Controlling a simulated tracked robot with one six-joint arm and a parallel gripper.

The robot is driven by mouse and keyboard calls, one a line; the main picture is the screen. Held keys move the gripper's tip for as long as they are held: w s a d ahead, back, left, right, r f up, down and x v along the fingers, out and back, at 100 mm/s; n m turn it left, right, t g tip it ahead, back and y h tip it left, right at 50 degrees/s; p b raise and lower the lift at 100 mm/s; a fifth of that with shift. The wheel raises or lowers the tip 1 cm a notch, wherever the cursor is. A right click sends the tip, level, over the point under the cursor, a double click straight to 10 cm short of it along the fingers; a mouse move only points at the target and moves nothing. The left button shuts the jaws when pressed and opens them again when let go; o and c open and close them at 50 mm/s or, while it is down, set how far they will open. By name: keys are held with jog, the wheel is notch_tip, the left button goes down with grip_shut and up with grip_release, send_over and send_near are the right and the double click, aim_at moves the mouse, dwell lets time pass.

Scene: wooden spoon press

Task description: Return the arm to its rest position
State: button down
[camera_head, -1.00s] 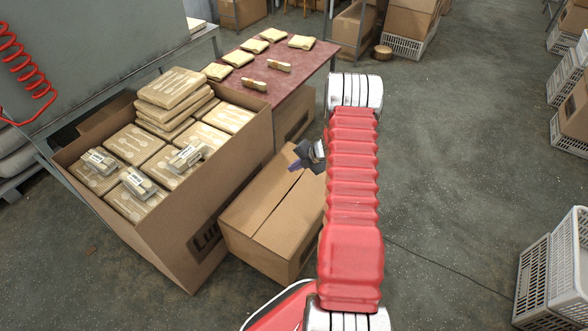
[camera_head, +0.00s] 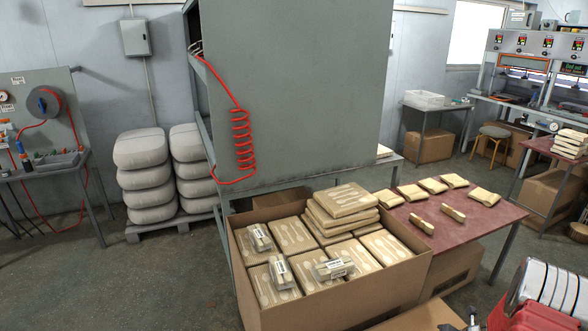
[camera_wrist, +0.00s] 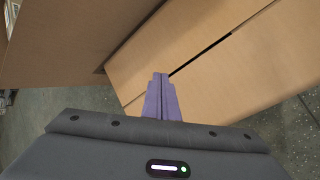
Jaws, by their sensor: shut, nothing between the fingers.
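My arm (camera_head: 540,305) shows at the lower right of the head view, red with a white-grey joint. My gripper (camera_wrist: 162,80) shows in the wrist view with its purple fingers together and nothing between them. It points down over a closed cardboard box (camera_wrist: 215,65). I cannot tell the gap between the fingertips and the box. The top of this box also shows at the bottom of the head view (camera_head: 415,318). Most of the arm and nearly all of the gripper lie outside the head view.
An open carton (camera_head: 375,305) full of spoon packs and a few small bundles stands left of my arm. Behind it are a red-topped table (camera_head: 480,222) with packs and a large grey cabinet (camera_head: 300,90). Grey sacks (camera_head: 142,175) stand at the left.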

jog(key=s+a+r+m+h, duration=0.1)
jog(key=s+a+r+m, duration=0.7)
jog(key=r, duration=0.7)
jog(key=s+a+r+m+h, duration=0.1)
jog(key=s+a+r+m, duration=0.8)
jog(key=a+r+m, duration=0.3)
jog(key=s+a+r+m+h, duration=0.2)
jog(key=s+a+r+m, duration=0.7)
jog(key=r, duration=0.9)
jog(key=shift+a+r+m, duration=0.4)
jog(key=shift+a+m, duration=0.5)
jog(key=shift+a, duration=0.35)
